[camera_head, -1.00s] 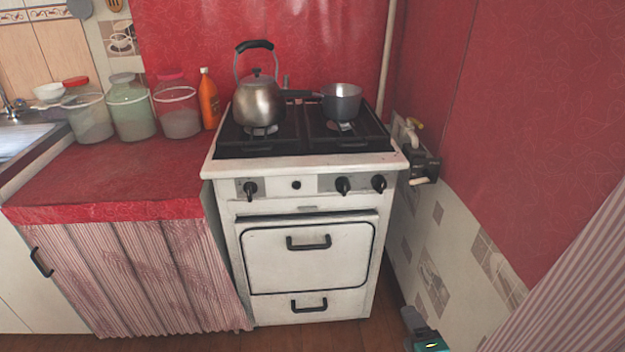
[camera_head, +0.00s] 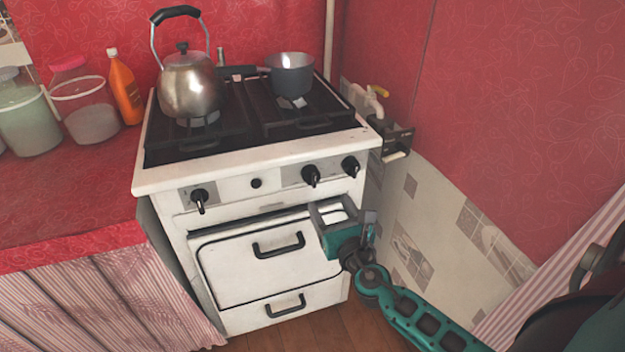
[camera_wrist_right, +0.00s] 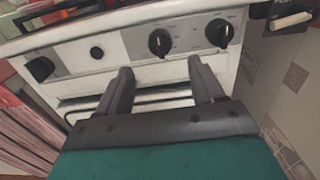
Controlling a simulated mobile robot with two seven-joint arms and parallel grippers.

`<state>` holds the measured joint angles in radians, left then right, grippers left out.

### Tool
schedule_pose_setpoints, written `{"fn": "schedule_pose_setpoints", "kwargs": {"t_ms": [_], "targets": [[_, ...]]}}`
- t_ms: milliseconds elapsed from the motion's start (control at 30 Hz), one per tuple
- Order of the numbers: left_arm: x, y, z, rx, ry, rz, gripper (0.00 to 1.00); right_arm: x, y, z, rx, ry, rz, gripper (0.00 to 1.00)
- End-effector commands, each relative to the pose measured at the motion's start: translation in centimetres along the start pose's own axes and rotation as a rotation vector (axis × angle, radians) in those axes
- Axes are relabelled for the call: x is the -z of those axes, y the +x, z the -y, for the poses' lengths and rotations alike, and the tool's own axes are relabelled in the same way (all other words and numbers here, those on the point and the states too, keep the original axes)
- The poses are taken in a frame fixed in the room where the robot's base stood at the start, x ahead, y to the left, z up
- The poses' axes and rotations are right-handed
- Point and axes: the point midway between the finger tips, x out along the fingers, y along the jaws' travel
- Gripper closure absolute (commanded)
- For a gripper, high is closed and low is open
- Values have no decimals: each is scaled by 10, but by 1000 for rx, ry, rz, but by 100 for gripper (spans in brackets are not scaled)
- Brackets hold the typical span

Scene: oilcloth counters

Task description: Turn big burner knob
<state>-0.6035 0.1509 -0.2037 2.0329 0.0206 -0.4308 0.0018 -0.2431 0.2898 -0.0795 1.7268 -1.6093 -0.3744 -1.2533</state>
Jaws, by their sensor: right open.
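The white stove (camera_head: 240,172) has black knobs on its front panel: one knob (camera_head: 199,200) at the left, and two at the right, a middle-right knob (camera_head: 311,176) and a far-right knob (camera_head: 350,166). I cannot tell which is the big burner's. My right gripper (camera_head: 330,207) is in front of the oven, just below the two right knobs, touching none. In the right wrist view its open, empty fingers (camera_wrist_right: 162,88) point at the panel, with the middle-right knob (camera_wrist_right: 160,42) between and beyond them and the far-right knob (camera_wrist_right: 219,33) farther right. My left gripper is not in view.
A kettle (camera_head: 190,85) and a grey pot (camera_head: 291,74) stand on the stove top. The oven door handle (camera_head: 278,245) sticks out below the panel. A valve and pipe (camera_head: 392,140) are on the wall at right. Jars and an orange bottle (camera_head: 125,90) stand on the left counter.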

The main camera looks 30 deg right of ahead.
Motion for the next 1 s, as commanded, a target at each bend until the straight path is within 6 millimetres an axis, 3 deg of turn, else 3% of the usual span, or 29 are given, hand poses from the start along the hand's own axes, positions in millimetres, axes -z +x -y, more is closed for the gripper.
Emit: {"fn": "schedule_pose_setpoints", "kwargs": {"t_ms": [300,500,933,1000], "targets": [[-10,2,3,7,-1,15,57,0,62,0,1,3,2,33],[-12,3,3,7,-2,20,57,1,86,0,1,3,0,33],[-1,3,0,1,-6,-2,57,0,94,0,-1,4,-1,33],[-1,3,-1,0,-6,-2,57,0,94,0,-1,4,-1,38]]}}
